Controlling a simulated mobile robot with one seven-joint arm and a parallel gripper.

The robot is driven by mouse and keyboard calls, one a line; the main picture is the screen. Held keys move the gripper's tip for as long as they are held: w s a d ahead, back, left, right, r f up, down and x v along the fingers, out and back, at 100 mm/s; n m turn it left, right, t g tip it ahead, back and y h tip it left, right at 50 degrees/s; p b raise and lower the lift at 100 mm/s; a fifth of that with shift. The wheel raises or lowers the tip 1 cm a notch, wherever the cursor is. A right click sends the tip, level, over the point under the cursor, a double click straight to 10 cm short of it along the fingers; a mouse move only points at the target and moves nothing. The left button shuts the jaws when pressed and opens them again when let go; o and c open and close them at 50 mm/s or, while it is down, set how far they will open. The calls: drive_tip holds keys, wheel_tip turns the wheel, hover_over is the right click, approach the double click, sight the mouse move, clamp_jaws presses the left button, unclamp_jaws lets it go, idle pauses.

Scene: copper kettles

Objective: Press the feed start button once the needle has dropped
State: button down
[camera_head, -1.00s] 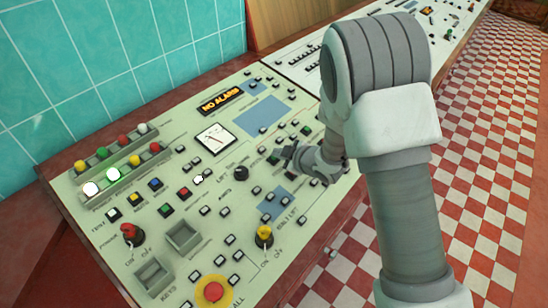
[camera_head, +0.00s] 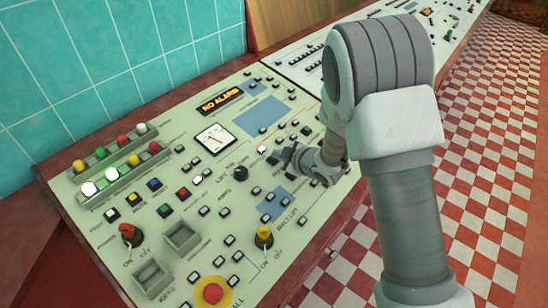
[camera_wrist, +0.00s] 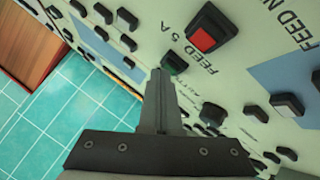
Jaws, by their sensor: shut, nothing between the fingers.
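The fingers are shut and empty, and partly hide the button. I cannot tell whether they touch it. A larger red button (camera_wrist: 213,30) is just beyond, beside lettering that starts with "FEED". In the head view my gripper (camera_head: 279,155) is low over the right half of the green panel (camera_head: 225,90). A white square gauge (camera_head: 215,139) with a dark needle is to its left. The needle's exact reading is too small to tell.
Several coloured lamps (camera_head: 112,174) stand at the panel's left. Knobs, including a yellow-topped one (camera_head: 264,235), and a red stop button (camera_head: 213,292) lie nearer. The display (camera_head: 220,101) reads "NO ALARM". A blue-green tiled wall (camera_head: 100,60) rises behind.

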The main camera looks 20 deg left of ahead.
drive_tip(key=shift+r, duration=0.1)
drive_tip(key=shift+d+r+p, duration=0.15)
drive_tip(key=shift+r+p, duration=0.2)
drive_tip(key=shift+r, duration=0.3)
drive_tip(key=shift+s+d+r+p, duration=0.15)
drive_tip(key=shift+r+p, duration=0.35)
drive_tip(key=shift+r, duration=0.3)
drive_tip(key=shift+d+r+p, duration=0.15)
drive_tip(key=shift+r+p, duration=0.4)
drive_tip(key=shift+r, duration=0.3)
drive_tip(key=shift+s+d+r+p, duration=0.15)
drive_tip(key=shift+r+p, duration=0.35)
drive_tip(key=shift+r, duration=0.3)
